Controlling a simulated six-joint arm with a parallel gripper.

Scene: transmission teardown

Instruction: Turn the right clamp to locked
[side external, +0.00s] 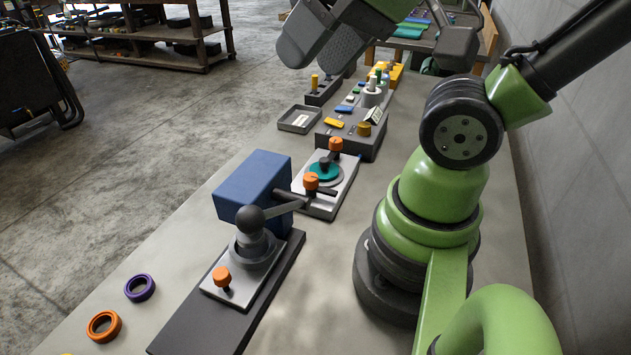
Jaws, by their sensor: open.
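A grey fixture plate (322,207) on the bench carries a teal disc (331,173). Two clamps with orange knobs and dark bars stand by the disc, one at its far side (336,145) and one at its near side (311,182). I cannot tell which one is the right clamp, or whether either is locked. My gripper (314,58) is at the top of the view, high above the bench. Its two grey jaws are apart and hold nothing that I can see. It touches neither clamp.
A blue block (254,182) and a grey housing with a ball-ended lever (250,217) stand nearer, close to the fixture. A third orange knob (221,277) is on that housing's plate. Purple (140,288) and orange (103,326) rings lie front left. A dark box (350,143) with coloured parts stands behind.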

